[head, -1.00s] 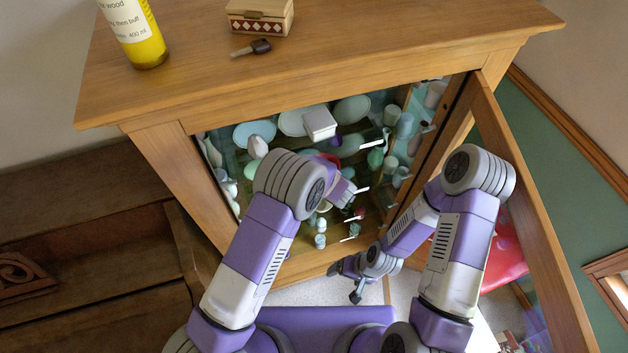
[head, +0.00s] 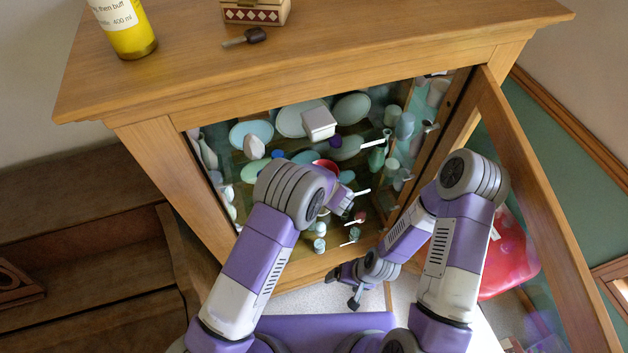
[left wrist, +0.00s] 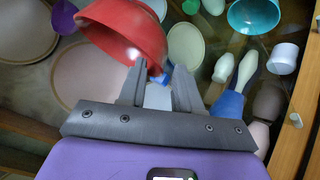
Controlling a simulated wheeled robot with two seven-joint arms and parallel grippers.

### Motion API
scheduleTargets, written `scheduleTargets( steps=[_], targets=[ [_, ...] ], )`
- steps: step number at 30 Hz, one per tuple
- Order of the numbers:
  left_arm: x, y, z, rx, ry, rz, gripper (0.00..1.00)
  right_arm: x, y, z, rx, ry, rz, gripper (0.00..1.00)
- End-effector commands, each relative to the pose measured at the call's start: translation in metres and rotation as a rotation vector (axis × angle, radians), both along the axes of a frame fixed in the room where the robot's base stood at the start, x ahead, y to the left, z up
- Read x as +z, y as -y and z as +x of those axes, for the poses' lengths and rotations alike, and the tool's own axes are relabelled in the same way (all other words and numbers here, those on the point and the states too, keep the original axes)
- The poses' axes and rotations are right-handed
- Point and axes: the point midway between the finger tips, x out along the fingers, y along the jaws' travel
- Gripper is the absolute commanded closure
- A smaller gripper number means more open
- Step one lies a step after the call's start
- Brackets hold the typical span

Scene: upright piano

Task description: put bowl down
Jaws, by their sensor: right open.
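The red bowl (left wrist: 125,30) is at the fingertips of my left gripper (left wrist: 160,75) in the left wrist view. It is tilted, and its lower edge lies between the two slightly parted fingers. In the head view a part of the red bowl (head: 325,164) shows inside the cabinet, just behind my left wrist; the left fingers are mostly hidden there. My right gripper (head: 345,288) is open and empty, low in front of the cabinet.
The wooden cabinet (head: 150,180) holds plates, vases and a white box (head: 319,124) on glass shelves, close around the left gripper. Its glass door (head: 550,200) stands open at right. A teal bowl (left wrist: 253,14) is near the red one. A yellow bottle (head: 130,35) and a small chest (head: 256,10) stand on top.

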Motion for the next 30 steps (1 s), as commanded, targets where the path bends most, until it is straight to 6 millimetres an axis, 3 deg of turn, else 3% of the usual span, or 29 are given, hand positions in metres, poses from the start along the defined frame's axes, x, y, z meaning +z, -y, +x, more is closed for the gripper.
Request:
scheduleTargets(
  steps=[8,22,30],
  targets=[
    [0.005,0.002,-0.004,-0.001,0.002,-0.001,0.67,0.001,0.000,0.000,0.000,0.000,0.000,0.13],
    [0.066,0.026,-0.066,-0.003,0.003,-0.002,0.67,0.014,0.000,0.000,0.000,0.000,0.000,0.13],
    [0.081,0.032,-0.083,-0.001,0.002,0.000,0.67,0.017,0.000,0.000,0.000,0.000,0.000,0.13]
  ],
)
